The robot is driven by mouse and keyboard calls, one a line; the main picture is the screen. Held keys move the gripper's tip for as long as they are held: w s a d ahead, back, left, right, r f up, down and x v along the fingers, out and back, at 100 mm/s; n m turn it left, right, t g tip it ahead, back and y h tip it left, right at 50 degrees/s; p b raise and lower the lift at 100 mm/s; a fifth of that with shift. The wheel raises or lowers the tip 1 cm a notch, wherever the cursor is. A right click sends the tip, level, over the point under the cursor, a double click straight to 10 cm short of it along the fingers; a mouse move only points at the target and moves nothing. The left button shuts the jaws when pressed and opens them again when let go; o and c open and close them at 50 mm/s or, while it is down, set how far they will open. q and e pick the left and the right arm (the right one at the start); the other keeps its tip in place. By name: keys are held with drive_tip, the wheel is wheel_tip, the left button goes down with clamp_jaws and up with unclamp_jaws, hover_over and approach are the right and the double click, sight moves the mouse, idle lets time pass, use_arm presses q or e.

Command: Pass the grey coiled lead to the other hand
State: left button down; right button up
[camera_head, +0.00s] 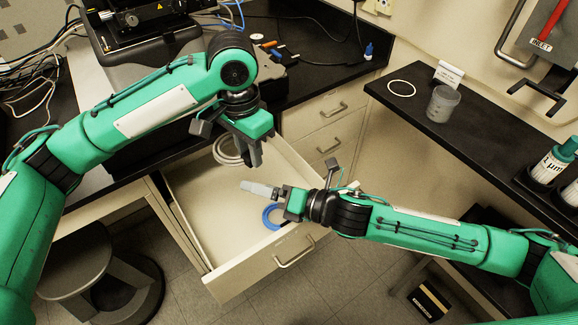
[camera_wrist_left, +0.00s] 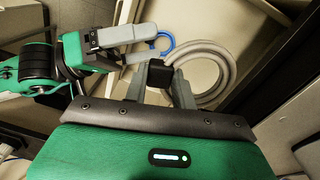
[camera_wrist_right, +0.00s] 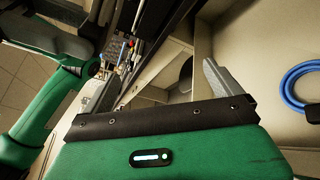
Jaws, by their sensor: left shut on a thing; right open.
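The grey coiled lead (camera_head: 228,150) hangs above the open drawer, at its back left. My left gripper (camera_head: 250,155) is shut on it. In the left wrist view the lead's loops (camera_wrist_left: 222,75) spread to the right of the left fingers (camera_wrist_left: 170,85), with a dark block between the fingertips. My right gripper (camera_head: 262,190) is open and empty over the drawer, nearer the front and apart from the lead. It also shows in the left wrist view (camera_wrist_left: 125,45). In the right wrist view its fingers (camera_wrist_right: 160,85) stand wide apart, and I cannot make out the lead there.
A blue coiled lead (camera_head: 271,217) lies in the open drawer (camera_head: 195,205), below my right gripper. The black bench (camera_head: 300,85) is behind. A side shelf (camera_head: 440,135) at the right bears a clear beaker (camera_head: 442,104) and a white ring (camera_head: 401,88). A stool (camera_head: 75,262) stands at the left.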

sight(246, 154)
drive_tip(key=s+d+r+n+t+h, duration=0.1)
drive_tip(key=s+d+r+n+h, duration=0.1)
drive_tip(key=r+n, duration=0.35)
drive_tip(key=s+d+r+n+t+h, duration=0.1)
drive_tip(key=s+d+r+n+h, duration=0.15)
drive_tip(key=r, duration=0.55)
drive_tip(key=shift+h, duration=0.25)
drive_tip(key=x, duration=1.1)
drive_tip(key=shift+a+f, duration=0.15)
drive_tip(key=shift+f, duration=0.2)
drive_tip(key=shift+c, duration=0.3)
